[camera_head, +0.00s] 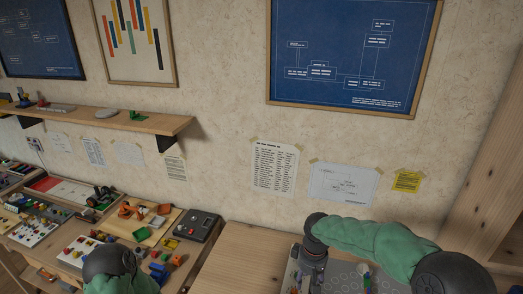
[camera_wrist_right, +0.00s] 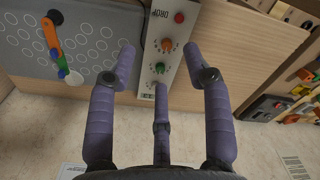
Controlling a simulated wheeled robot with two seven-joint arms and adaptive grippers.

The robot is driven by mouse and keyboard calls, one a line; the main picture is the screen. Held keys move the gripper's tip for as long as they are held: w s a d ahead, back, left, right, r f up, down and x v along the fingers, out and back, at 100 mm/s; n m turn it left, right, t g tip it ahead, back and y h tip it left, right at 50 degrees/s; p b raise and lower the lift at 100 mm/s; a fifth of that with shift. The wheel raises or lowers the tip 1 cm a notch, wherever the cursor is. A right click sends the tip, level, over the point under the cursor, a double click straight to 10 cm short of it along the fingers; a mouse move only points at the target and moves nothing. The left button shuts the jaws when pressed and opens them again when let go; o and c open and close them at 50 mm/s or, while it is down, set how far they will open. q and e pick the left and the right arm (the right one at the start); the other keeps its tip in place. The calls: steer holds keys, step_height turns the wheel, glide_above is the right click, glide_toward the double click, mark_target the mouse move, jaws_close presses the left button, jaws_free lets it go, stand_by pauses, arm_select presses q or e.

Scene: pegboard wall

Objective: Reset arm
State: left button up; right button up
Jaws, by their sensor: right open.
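My right arm reaches in from the right in the head view, and its right gripper (camera_head: 308,270) points down over the workbench. In the right wrist view the right gripper (camera_wrist_right: 160,62) has its fingers spread wide with nothing between them. Past the fingers lies a pale control panel (camera_wrist_right: 152,85) with red, orange and green knobs; I see no contact with it. My left arm shows only as a dark joint and green sleeve at the lower left of the head view; its gripper is hidden.
A grey pegboard (camera_wrist_right: 95,50) with round marks and an orange, white and green part (camera_wrist_right: 62,62) lies beside the panel. A cluttered bench with an orange part (camera_head: 125,209) and a grey control box (camera_head: 198,226) stands left. A wooden shelf (camera_head: 150,122) juts from the wall.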

steer(key=s+a+f+m+y+b, duration=0.15)
steer(key=s+f, duration=0.25)
steer(key=f, duration=0.7)
steer(key=s+a+f+m+y+b, duration=0.1)
steer(key=s+a+f+y+b, duration=0.15)
steer(key=f, duration=0.85)
arm_select(q)
step_height(320, 180, down, 10)
steer(key=b, duration=0.5)
steer(key=shift+w, duration=0.35)
arm_select(e)
steer(key=s+f+m, duration=0.5)
steer(key=s+f, duration=0.8)
steer(key=s, duration=0.2)
steer(key=shift+a+f+m, duration=0.2)
steer(key=shift+f+m, duration=0.15)
steer(key=shift+f, duration=0.05)
steer(key=shift+c, duration=0.2)
